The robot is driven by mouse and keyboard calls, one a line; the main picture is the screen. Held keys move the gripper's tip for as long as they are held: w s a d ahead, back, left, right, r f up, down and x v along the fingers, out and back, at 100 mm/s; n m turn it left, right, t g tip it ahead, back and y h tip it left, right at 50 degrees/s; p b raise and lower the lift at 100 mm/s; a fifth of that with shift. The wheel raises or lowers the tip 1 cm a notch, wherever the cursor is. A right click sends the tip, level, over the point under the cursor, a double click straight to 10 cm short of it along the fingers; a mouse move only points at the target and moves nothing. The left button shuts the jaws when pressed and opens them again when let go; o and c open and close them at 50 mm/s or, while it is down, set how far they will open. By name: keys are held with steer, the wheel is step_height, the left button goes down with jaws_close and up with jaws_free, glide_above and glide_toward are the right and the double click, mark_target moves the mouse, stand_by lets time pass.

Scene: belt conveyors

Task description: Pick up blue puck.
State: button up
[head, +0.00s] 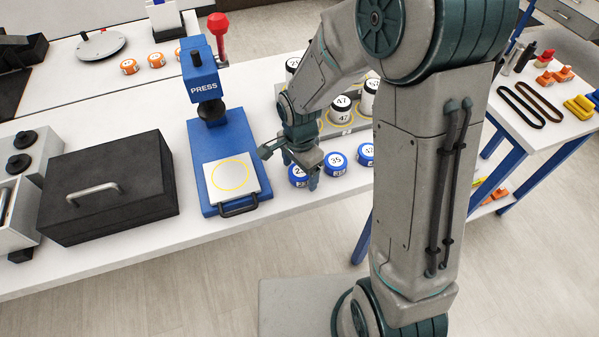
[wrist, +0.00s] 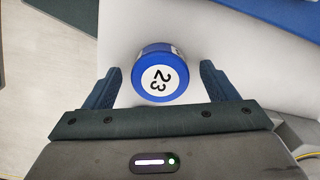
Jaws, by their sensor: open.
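In the head view my gripper (head: 290,165) is over this puck (head: 298,181), which is partly covered by the fingers. A second blue puck marked 35 (head: 335,164) stands just to the right. A third blue puck (head: 365,154) is further right, partly hidden behind my arm.
A blue press (head: 230,140) with a yellow-ringed plate stands left of my gripper. A black case (head: 105,185) is further left. White-labelled cylinders (head: 341,108) stand behind the pucks. Orange pucks (head: 129,66) lie at the back. The table's front edge is close to the pucks.

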steer(key=c, duration=1.1)
steer(key=shift+r, duration=0.15)
